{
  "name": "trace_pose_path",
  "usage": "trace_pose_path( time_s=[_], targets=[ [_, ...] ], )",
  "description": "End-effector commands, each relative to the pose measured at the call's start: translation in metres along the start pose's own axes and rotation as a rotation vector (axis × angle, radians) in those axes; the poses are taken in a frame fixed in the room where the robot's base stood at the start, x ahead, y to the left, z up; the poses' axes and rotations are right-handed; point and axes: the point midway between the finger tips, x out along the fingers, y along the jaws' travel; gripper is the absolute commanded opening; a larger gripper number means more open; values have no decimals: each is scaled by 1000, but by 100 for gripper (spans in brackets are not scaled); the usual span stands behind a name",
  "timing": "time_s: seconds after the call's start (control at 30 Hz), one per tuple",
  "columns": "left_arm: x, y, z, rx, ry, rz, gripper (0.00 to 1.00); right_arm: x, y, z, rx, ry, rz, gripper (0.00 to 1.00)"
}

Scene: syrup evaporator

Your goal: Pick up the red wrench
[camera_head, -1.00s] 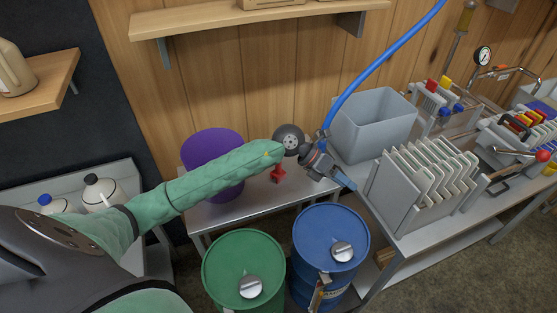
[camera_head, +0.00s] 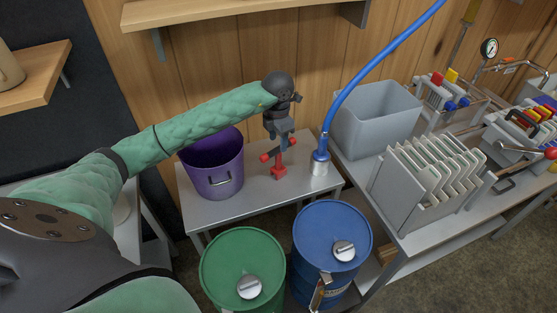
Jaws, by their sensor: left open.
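A small red object, apparently the red wrench (camera_head: 279,172), stands on the grey metal side table. Its upper part, with red pieces at the left and top, is partly hidden by my gripper. My left gripper (camera_head: 279,143) points down right above and over it, with its jaws open. Whether the fingers touch it I cannot tell. My right gripper is not in view.
A purple bucket (camera_head: 213,170) stands left on the side table (camera_head: 243,205). A blue hose with a metal nozzle (camera_head: 319,164) stands close right. Green (camera_head: 243,270) and blue (camera_head: 331,243) drums stand in front. A grey bin (camera_head: 377,125) is at right.

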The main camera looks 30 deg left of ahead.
Motion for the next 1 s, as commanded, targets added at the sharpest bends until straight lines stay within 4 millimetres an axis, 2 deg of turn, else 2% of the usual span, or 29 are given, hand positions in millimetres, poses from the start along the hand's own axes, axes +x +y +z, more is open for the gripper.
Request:
trace_pose_path(
  time_s=[0.3,0.47,0.57,0.8,1.0],
  targets=[
    [14,0,0,0,-2,-1,50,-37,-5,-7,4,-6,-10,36],
    [18,0,0,0,-1,-2,50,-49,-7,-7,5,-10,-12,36],
    [23,0,0,0,0,-2,50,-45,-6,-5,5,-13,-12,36],
    [41,0,0,0,-1,-2,50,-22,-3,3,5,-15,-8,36],
    [49,0,1,0,0,-3,50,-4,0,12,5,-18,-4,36]
  ],
)
